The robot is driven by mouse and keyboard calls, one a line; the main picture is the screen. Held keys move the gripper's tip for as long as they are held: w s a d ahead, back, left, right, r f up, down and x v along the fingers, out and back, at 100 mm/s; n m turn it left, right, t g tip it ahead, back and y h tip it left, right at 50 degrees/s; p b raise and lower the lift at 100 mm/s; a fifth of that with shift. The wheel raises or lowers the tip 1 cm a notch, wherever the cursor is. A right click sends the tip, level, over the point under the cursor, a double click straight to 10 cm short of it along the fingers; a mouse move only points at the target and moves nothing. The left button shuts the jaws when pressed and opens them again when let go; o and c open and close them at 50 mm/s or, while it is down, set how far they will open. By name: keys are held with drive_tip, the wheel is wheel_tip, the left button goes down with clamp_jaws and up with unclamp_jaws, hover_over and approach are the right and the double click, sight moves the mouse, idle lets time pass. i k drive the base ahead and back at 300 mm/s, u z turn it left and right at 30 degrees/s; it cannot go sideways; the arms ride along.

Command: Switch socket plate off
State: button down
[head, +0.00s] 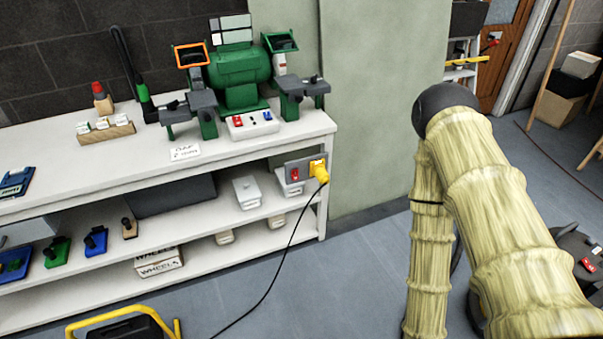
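The socket plate (306,167) is a grey plate on the right end of the shelving, just under the bench top. A red switch (295,175) sits on its left part; whether it is on or off is too small to tell. A yellow plug (319,171) is in its right part, with a black cable (294,238) hanging from it to the floor. My arm (490,190), in a pale yellow sleeve, stands to the right of the plate, bent at a dark joint. Its lower part runs down out of the picture, and my gripper is not in view.
A green bench grinder (240,75) and a white switch box (252,124) stand on the white bench (110,170). A yellow-framed item (123,325) is on the floor at lower left. The grey floor (350,275) between the shelving and my arm is clear apart from the cable.

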sight(294, 172)
drive_tip(key=z, duration=0.05)
drive_tip(key=k, duration=0.6)
drive_tip(key=u, duration=0.9)
drive_tip(key=i, duration=1.6)
drive_tip(key=z, duration=0.7)
